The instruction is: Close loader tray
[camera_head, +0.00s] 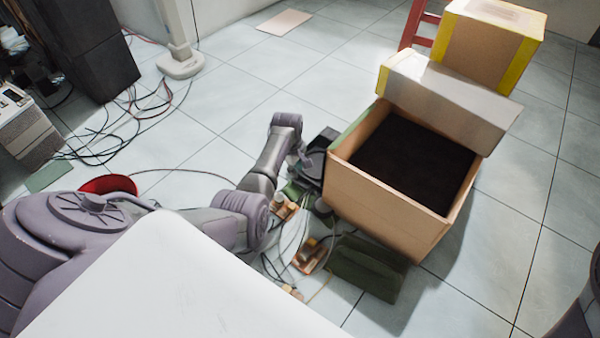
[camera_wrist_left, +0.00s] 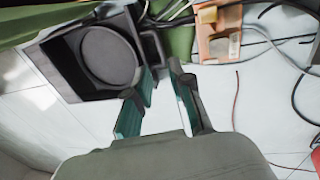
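The loader tray (camera_wrist_left: 105,52) is a black tray with a round recess, at the upper left of the left wrist view. It sticks out from a green-edged unit along the top of that view. In the head view the dark tray (camera_head: 316,148) shows partly, beside the cardboard box and behind my left gripper. My left gripper (camera_wrist_left: 160,75) has its two fingers apart with a gap between them. Its fingertips are close to the tray's right edge; I cannot tell if they touch. In the head view the left gripper (camera_head: 303,163) is small and partly hidden. My right gripper is not in view.
An open cardboard box (camera_head: 375,200) stands right of the tray, above a dark green object (camera_head: 365,268). Small circuit parts (camera_head: 312,255) and loose wires lie beside my left arm. Another box (camera_head: 485,55) stands behind. Tiled floor is clear at the far middle.

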